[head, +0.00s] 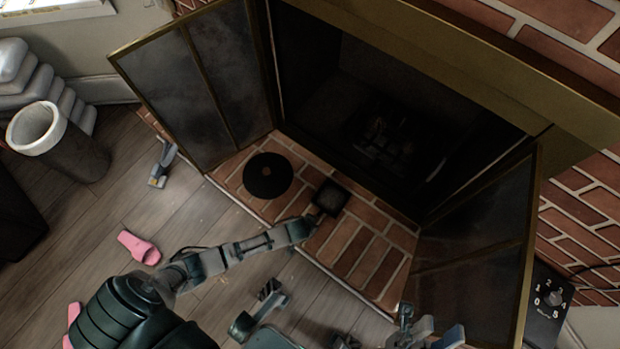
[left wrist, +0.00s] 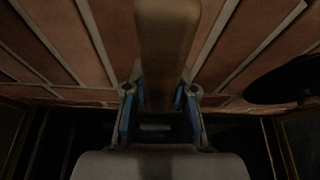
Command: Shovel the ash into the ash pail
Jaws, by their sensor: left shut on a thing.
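My left arm reaches across the hearth. Its gripper (head: 312,214) is small in the head view, and a dark square shovel pan (head: 329,197) shows just beyond it, over the bricks. In the left wrist view the left gripper (left wrist: 160,104) is shut on a wooden handle (left wrist: 166,40). A round black thing (head: 267,176) with a small spot at its middle, possibly the ash pail or its lid, is on the hearth left of the pan; its dark edge shows in the left wrist view (left wrist: 284,80). My right gripper (head: 428,330) is empty, its fingers apart. I cannot make out ash.
The fireplace (head: 385,135) is dark, with a grate inside. Its glass doors stand open at left (head: 215,85) and right (head: 470,265) of the brick hearth (head: 362,250). A grey bin (head: 60,145) and a pink slipper (head: 138,247) are on the floor at left.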

